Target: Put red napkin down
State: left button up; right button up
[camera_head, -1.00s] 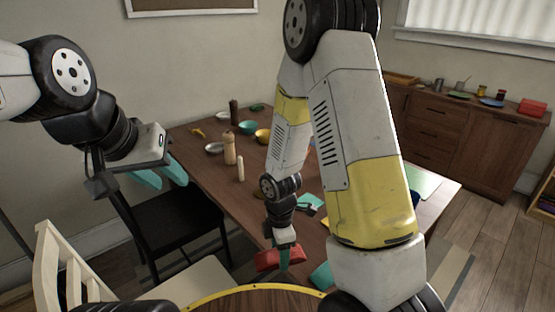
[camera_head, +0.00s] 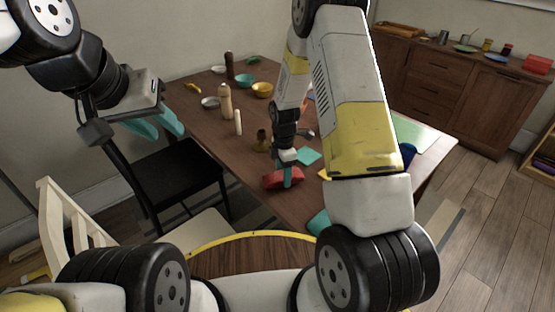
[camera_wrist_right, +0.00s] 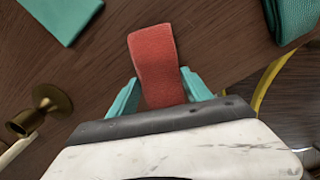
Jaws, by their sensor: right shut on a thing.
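The red napkin (camera_head: 283,178) is a folded strip over the near side of the wooden table (camera_head: 200,122). My right gripper (camera_head: 288,172) is shut on it. In the right wrist view the napkin (camera_wrist_right: 157,60) stands out between the teal fingers of that gripper (camera_wrist_right: 162,88), with dark wood behind it. I cannot tell whether the napkin touches the tabletop. My left gripper (camera_head: 160,122) is empty, its teal fingers apart, above the black chair at the left.
A black chair (camera_head: 180,180) is beside the table.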

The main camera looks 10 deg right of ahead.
jog(key=shift+f, duration=0.9)
jog(key=shift+f, duration=0.1)
jog(key=o, duration=1.3)
jog(key=shift+o, duration=0.2)
